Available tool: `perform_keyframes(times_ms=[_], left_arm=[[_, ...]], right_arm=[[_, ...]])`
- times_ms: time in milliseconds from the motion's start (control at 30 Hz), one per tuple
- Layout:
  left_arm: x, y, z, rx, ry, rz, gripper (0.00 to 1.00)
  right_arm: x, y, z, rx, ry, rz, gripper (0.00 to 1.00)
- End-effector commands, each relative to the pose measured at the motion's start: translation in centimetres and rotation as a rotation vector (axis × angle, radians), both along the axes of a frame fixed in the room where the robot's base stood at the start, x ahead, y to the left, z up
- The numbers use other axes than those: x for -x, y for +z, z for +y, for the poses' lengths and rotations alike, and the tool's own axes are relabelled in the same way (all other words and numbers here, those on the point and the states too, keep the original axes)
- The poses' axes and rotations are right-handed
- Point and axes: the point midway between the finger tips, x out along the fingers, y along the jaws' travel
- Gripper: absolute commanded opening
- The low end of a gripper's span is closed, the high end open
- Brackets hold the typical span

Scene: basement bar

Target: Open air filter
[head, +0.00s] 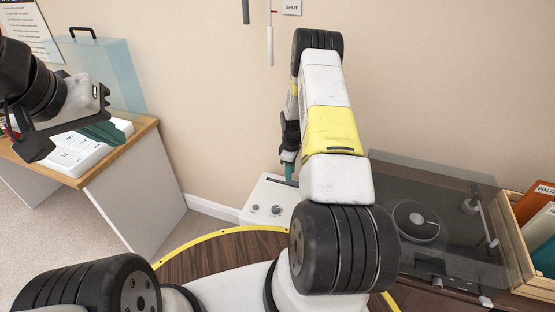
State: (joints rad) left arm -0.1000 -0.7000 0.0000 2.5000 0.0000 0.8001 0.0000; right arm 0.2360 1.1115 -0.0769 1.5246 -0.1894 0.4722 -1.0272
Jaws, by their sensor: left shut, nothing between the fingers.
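A white box with dark knobs and a dark slot along its top (262,204) stands by the wall, partly hidden behind my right arm; it may be the air filter, but I cannot be sure. My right gripper (289,171) points down just above the back of this box. Only its side and a teal fingertip show, so its opening is hidden, and I cannot tell if it touches the box. My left gripper (108,133) is shut and empty, at the left over the wooden desk.
The wooden desk (148,128) at the left holds a white panel-like device (72,154) and a translucent blue case (118,75). A turntable under a clear lid (440,190) and a crate of records (533,283) stand at the right. A round yellow-edged wooden top (205,257) lies in front.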

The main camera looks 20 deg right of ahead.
Motion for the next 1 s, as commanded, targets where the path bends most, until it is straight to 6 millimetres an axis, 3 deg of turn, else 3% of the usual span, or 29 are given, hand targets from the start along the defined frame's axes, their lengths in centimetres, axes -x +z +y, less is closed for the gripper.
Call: perform_keyframes(times_ms=[100, 300, 600, 767, 1000], left_arm=[[0.0, 0.0, 0.0, 0.0, 0.0, 0.0, 0.0], [0.0, 0.0, 0.0, 0.0, 0.0, 0.0, 0.0], [0.0, 0.0, 0.0, 0.0, 0.0, 0.0, 0.0], [0.0, 0.0, 0.0, 0.0, 0.0, 0.0, 0.0], [0.0, 0.0, 0.0, 0.0, 0.0, 0.0, 0.0]], right_arm=[[0.1, -2.0, 0.0, 0.0, -0.001, 0.001, 0.29], [0.0, -3.9, 0.0, -0.001, -0.001, -0.001, 0.29], [0.0, -4.1, 0.0, 0.0, -0.001, -0.001, 0.29], [0.0, -4.1, 0.0, 0.0, -0.001, -0.001, 0.0], [0.0, -4.1, 0.0, 0.0, -0.001, -0.001, 0.0]])
